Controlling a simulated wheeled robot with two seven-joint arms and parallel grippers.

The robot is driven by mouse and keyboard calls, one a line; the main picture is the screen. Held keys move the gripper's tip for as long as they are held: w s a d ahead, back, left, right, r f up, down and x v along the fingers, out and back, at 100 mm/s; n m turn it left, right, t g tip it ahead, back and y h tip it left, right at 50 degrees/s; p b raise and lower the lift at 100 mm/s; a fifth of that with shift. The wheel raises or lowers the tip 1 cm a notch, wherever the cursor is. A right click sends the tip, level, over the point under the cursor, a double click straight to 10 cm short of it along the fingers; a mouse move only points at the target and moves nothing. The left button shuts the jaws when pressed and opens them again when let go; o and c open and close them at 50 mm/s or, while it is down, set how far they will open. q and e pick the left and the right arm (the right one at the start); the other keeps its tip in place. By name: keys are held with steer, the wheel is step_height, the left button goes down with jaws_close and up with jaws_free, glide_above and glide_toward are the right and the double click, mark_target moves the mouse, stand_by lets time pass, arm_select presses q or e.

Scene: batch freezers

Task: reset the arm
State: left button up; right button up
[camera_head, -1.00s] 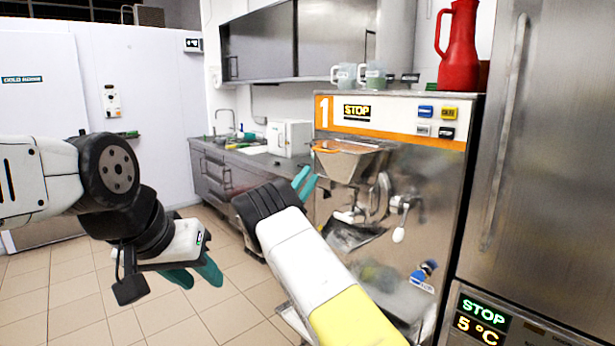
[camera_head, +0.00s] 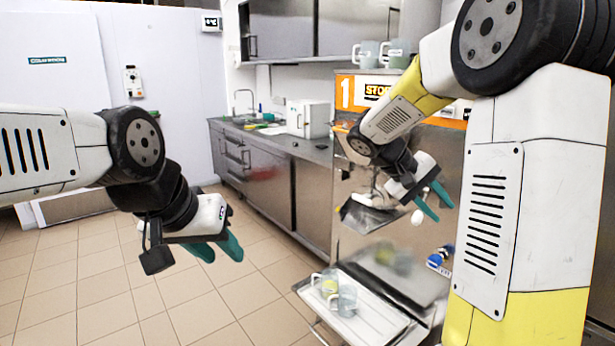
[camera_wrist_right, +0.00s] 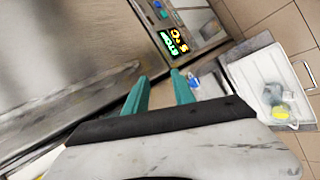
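My left gripper (camera_head: 217,249) hangs over the tiled floor at the left of the head view. Its teal fingers are apart with nothing between them. My right gripper (camera_head: 433,203) is in front of the batch freezer (camera_head: 349,222), its arm coming in from the right. In the right wrist view its two teal fingers (camera_wrist_right: 160,90) are spread apart and empty. The freezer's steel front and its orange "1" panel show partly behind my right arm.
A pull-out tray (camera_head: 385,329) low at the freezer holds clear cups (camera_head: 347,301). Glass mugs (camera_head: 398,55) stand on top of the freezer. A counter (camera_head: 290,146) with a white box (camera_head: 308,118) runs behind. The floor at left is clear.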

steer(key=s+a+r+m+t+y, duration=0.1)
steer(key=s+a+t+y, duration=0.4)
steer(key=s+a+y, duration=0.6)
steer(key=s+a, duration=0.4)
steer(key=s, duration=0.4)
steer(key=shift+a+r, duration=0.2)
steer(key=shift+r, duration=0.1)
steer(key=shift+w, duration=0.1)
